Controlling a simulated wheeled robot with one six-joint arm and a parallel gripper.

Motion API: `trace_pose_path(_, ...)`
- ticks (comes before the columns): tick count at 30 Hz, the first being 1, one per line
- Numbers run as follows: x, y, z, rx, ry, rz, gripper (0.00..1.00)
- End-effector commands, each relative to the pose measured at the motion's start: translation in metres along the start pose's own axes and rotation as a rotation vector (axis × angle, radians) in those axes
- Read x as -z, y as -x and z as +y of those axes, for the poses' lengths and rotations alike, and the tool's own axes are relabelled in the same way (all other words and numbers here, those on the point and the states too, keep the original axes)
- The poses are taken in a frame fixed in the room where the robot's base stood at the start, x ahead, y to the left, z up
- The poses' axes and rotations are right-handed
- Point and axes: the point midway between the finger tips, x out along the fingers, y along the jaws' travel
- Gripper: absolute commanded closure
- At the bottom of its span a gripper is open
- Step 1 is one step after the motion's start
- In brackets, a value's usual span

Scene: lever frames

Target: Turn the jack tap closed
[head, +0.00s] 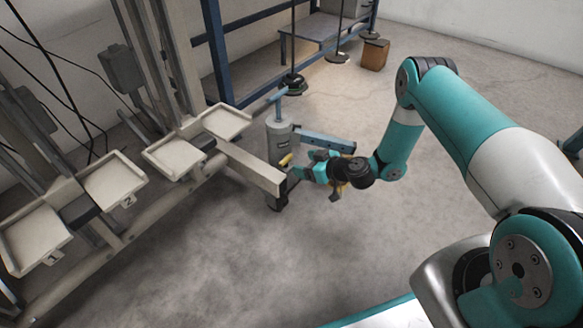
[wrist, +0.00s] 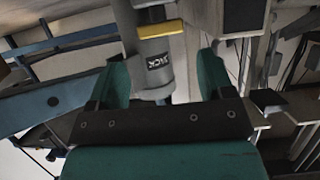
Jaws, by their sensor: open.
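The jack (head: 280,136) is an upright grey cylinder with a blue T-shaped top, beside the end of a pale beam. Its yellow tap (head: 286,160) is a short bar low on the side facing my arm. In the wrist view the tap (wrist: 160,29) lies crosswise, above a dark label reading JACK on the jack body (wrist: 157,48). My gripper (head: 296,173) is close to the jack, just below and right of the tap. In the wrist view its fingers are spread and empty (wrist: 162,72), with the tap beyond them. I see no contact with the tap.
A blue arm (head: 325,142) extends right from the jack, close above my gripper. The pale beam (head: 250,168) ends just left of it. Pale trays (head: 175,157) numbered 1 and 2 among them stand left. The floor (head: 250,260) in front is clear.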

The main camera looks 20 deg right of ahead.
Motion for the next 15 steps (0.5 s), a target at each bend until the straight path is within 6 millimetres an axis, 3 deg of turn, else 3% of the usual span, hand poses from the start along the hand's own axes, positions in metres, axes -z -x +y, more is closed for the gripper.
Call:
trace_pose_path(1,-0.004,-0.015,-0.001,0.003,0.007,0.005,0.26)
trace_pose_path(6,-0.003,-0.045,-0.001,0.001,0.004,0.003,0.26)
trace_pose_path(15,0.0,-0.065,0.0,0.0,0.0,0.001,0.26)
